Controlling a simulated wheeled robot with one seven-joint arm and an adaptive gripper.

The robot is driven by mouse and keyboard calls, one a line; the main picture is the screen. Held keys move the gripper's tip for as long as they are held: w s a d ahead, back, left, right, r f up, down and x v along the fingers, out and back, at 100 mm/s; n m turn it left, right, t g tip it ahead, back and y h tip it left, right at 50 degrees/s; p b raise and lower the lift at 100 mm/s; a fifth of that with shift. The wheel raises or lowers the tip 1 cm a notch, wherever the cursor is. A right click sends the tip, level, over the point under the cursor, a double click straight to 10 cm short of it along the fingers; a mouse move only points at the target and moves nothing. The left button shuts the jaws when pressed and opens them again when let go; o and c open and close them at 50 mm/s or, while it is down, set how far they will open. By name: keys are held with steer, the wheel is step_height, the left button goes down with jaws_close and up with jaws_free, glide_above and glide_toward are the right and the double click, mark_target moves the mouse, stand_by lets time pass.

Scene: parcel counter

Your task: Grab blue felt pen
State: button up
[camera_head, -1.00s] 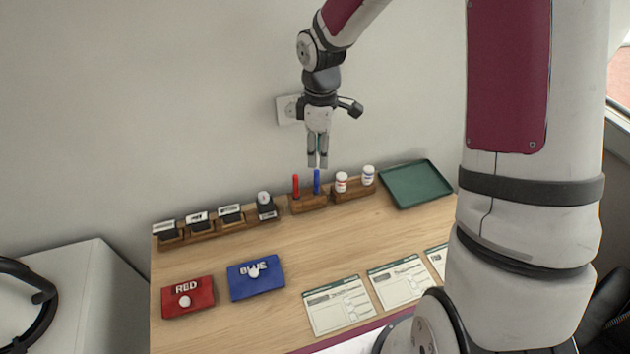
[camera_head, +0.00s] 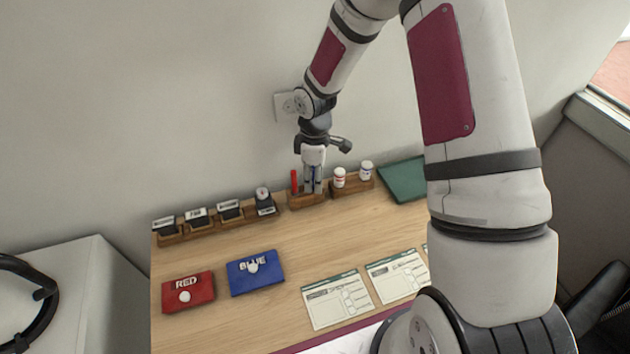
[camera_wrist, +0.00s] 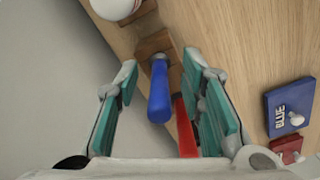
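The blue felt pen (camera_wrist: 159,92) stands upright in a wooden holder (camera_wrist: 153,43). In the wrist view it lies between the two open fingers of my gripper (camera_wrist: 160,100), apart from both. The red felt pen (camera_wrist: 185,127) stands beside it, close to the right finger; whether they touch I cannot tell. In the head view my gripper (camera_head: 313,188) is lowered over the holder (camera_head: 307,202) and largely hides the blue pen. The red pen (camera_head: 294,181) shows just left of it.
Two white bottles (camera_head: 339,177) stand in a holder right of the pens, and stamps (camera_head: 230,209) in holders to the left. A green tray (camera_head: 402,181) is at the back right.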

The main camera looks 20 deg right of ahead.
jaws_close()
